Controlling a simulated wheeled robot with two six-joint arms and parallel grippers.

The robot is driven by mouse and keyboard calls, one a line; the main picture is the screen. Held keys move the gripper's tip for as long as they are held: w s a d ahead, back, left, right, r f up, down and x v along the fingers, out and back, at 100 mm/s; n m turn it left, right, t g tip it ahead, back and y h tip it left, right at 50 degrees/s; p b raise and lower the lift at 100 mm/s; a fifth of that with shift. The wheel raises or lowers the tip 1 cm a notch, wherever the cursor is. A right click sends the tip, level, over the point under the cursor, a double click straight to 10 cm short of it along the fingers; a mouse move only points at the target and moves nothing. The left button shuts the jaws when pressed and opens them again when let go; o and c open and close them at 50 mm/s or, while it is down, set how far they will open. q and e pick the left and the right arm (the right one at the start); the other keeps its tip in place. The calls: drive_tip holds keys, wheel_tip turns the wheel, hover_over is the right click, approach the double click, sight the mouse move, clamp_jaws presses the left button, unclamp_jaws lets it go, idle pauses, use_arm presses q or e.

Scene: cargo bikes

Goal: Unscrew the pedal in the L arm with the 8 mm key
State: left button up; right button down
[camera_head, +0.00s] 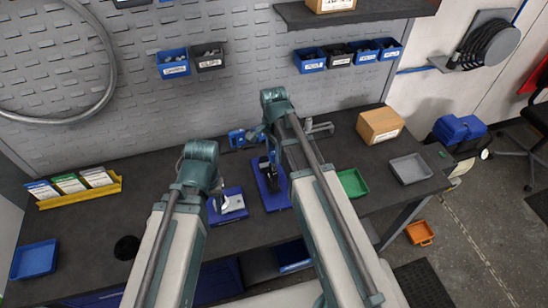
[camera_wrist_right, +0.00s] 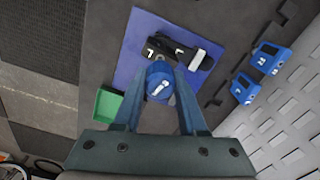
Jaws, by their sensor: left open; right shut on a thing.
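A blue mat (camera_head: 271,185) lies on the dark bench; it fills the upper middle of the right wrist view (camera_wrist_right: 130,65). On it are dark crank parts (camera_wrist_right: 160,48) with white letters, one looking like an L, and a pale block (camera_wrist_right: 197,60). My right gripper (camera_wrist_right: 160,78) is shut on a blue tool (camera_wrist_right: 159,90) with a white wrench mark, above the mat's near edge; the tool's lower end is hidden. My left gripper (camera_head: 217,192) is open beside a blue tray (camera_head: 229,206) left of the mat; its fingertips are hard to make out.
Blue numbered holders (camera_wrist_right: 271,58) stand by the pegboard. A green tray (camera_head: 353,183), grey tray (camera_head: 410,169) and cardboard box (camera_head: 380,125) are to the right. A yellow rack (camera_head: 80,192) and blue bin (camera_head: 33,260) are left. The bench between is mostly clear.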

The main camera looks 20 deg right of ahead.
drive_tip(key=n, duration=0.6)
drive_tip(key=shift+n, duration=0.4)
drive_tip(key=shift+f+b, duration=0.45)
idle(0.8)
drive_tip(key=c, duration=1)
unclamp_jaws()
clamp_jaws()
idle(0.4)
